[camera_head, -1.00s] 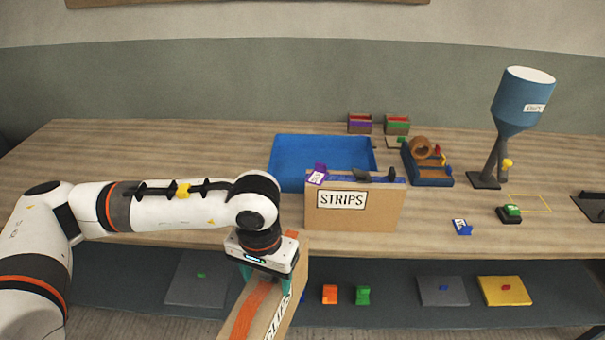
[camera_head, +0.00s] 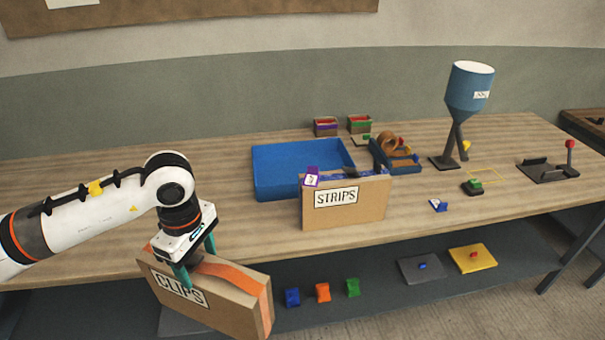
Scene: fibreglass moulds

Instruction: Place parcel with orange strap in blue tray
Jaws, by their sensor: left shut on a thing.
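My left gripper (camera_head: 197,264) is shut on the parcel with orange strap (camera_head: 232,312), a brown box labelled CLIPS. It holds the parcel upright in front of the table's front edge, at the lower left, with the teal fingers on either side of it. The orange strap runs over the parcel's top and down its right part. The blue tray (camera_head: 262,187) lies on the table behind the parcel, up and to the right of it. The part of the tray floor that shows looks empty. My right gripper is not in view.
A brown STRIPS box (camera_head: 364,211) stands in front of the tray's right part and hides its corner. A tape dispenser (camera_head: 401,159) and a blue funnel (camera_head: 468,94) are farther right. A lower shelf (camera_head: 340,314) holds small coloured blocks. The table left of the tray is clear.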

